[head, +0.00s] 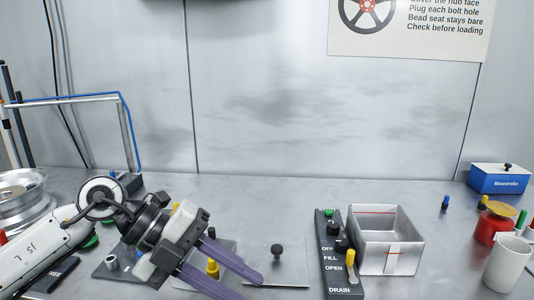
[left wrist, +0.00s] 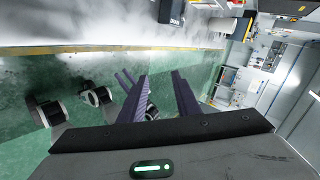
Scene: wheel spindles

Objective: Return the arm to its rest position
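My left arm comes in from the left in the head view. My left gripper (head: 247,287) has two purple fingers that stand apart, with nothing seen between them. It points down to the right over the front of the bench. The fingers also show apart in the left wrist view (left wrist: 152,76), with green floor beyond them.
A yellow-topped plug (head: 212,268) stands just behind the fingers. A black knob (head: 277,251) on a plate is to their right. A dark switch panel (head: 333,262), metal bin (head: 387,240), white mug (head: 507,264) and blue box (head: 499,179) stand further right. The back bench (head: 290,190) is clear.

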